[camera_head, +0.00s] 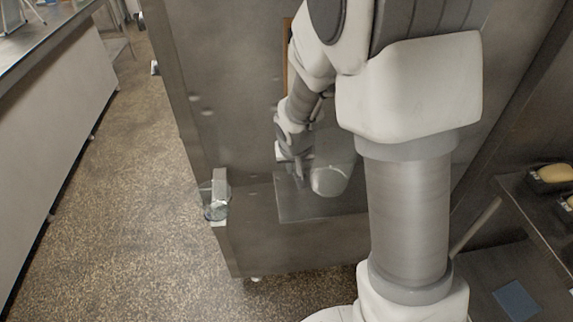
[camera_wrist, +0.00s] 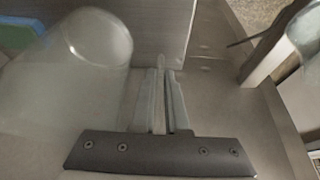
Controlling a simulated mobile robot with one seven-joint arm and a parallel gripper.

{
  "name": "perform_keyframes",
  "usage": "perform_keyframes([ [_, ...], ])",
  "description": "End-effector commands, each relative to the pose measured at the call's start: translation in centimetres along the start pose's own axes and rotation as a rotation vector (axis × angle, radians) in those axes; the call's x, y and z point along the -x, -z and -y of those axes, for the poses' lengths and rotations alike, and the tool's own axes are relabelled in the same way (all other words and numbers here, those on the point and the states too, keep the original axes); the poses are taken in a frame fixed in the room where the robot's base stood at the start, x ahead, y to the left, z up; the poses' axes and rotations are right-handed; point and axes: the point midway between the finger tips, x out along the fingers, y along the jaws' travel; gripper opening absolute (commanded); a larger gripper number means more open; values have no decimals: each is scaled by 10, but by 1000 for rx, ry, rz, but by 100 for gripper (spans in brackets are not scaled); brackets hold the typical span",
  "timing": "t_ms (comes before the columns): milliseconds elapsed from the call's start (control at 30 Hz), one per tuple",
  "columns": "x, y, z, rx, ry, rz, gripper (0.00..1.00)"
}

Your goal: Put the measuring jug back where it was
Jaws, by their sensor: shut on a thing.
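The measuring jug is a translucent, rounded vessel (camera_head: 329,181) beside my gripper (camera_head: 300,178) in the head view. In the wrist view the jug (camera_wrist: 85,60) fills the upper left, close to the camera. My gripper (camera_wrist: 164,80) points away from the camera, its fingers closed on a thin part at the jug's right side, apparently its handle. The jug is over a grey square plate or panel (camera_head: 292,208) on the steel counter. I cannot tell whether the jug touches it. My arm hides part of the counter.
A clear vessel and a light block (camera_head: 219,190) are at the counter's left edge. A blue-green object (camera_wrist: 18,38) is at the wrist view's upper left. A rack with loaves (camera_head: 553,173) stands at right. The speckled floor (camera_head: 130,190) on the left is clear.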

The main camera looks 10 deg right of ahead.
Motion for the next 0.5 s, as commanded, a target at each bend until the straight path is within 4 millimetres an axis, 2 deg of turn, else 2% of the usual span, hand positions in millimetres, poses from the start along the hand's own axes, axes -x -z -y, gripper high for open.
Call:
perform_keyframes([
  [233,-13,8,12,1,0,-2,0],
  [500,-40,-5,13,2,-1,2,0],
])
